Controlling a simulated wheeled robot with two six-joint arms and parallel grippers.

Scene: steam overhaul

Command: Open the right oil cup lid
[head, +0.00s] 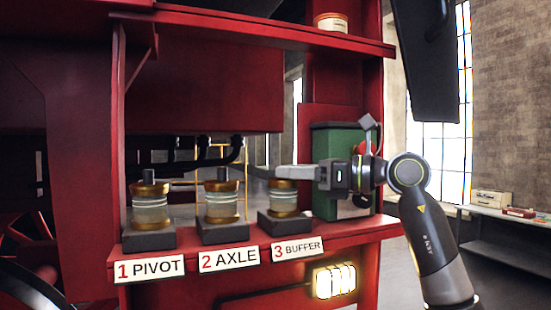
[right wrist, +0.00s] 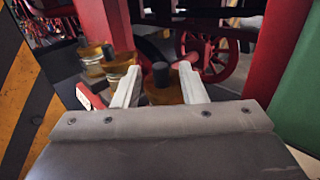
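The right oil cup (head: 284,199) is a glass cup with brass bands, standing on a dark block behind the "3 BUFFER" label (head: 298,247). Its brass lid (head: 283,184) looks seated on the glass. My right gripper (head: 282,172) reaches in from the right at lid height and hides the lid's top in the head view. In the right wrist view the gripper (right wrist: 156,72) is open, its pale fingers apart with the lid's dark knob (right wrist: 161,74) between them. I cannot tell whether a finger touches the knob. My left gripper is not in view.
The axle cup (head: 222,203) and pivot cup (head: 151,206) stand to the left on the same red shelf. A green box (head: 326,150) stands just right of the buffer cup. Dark pipes (head: 222,160) run behind the cups. A red upper shelf (head: 250,32) hangs above, and a lamp (head: 334,281) is below.

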